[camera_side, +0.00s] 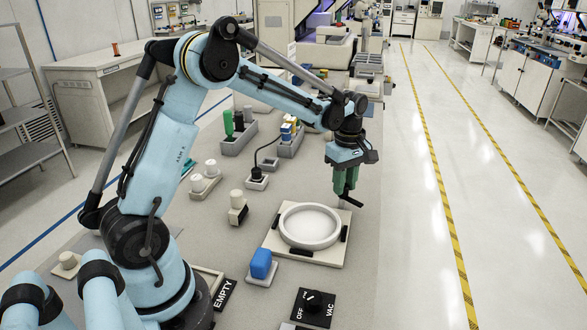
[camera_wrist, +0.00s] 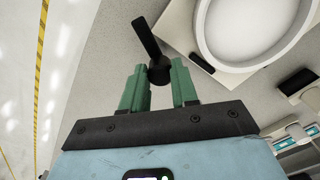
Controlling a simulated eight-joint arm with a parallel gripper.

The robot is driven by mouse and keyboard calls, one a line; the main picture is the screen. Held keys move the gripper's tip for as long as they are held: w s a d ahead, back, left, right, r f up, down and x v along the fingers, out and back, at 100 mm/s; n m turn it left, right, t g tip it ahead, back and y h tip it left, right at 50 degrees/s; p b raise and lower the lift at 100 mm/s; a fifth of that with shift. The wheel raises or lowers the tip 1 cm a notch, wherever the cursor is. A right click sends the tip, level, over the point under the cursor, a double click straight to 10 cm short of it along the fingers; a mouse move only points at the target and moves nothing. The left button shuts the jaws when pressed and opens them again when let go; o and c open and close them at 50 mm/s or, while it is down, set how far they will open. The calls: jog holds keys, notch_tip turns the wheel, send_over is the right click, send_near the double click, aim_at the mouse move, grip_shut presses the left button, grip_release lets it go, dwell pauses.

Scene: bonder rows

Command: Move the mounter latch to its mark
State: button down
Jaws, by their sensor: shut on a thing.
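A black lever with a round hub, which I take to be the mounter latch (camera_wrist: 147,38), shows in the wrist view, its hub between my green fingertips. It also shows in the side view (camera_side: 351,201), small and dark. My gripper (camera_side: 345,192) points down near the far right corner of the square plate (camera_side: 272,241) that bears a white ring (camera_side: 310,227). In the wrist view my gripper (camera_wrist: 160,77) is shut on the lever's hub. Whether the lever is fixed to something below is unclear. I cannot make out its mark.
Black clamps (camera_side: 345,233) stand around the ring. A blue block (camera_side: 261,263) and an OFF/VAC switch (camera_side: 312,305) are at the front. An EMPTY label (camera_side: 224,293) lies near my base. Several small fixtures (camera_side: 238,208) stand left of the plate. Bench at right is bare.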

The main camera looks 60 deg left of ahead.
jog(key=m, duration=1.1)
jog(key=shift+s+m, duration=0.1)
jog(key=shift+m, duration=2.1)
jog(key=c, duration=0.9)
grip_release()
jog(key=shift+o, duration=0.2)
notch_tip(320, 180, up, 12)
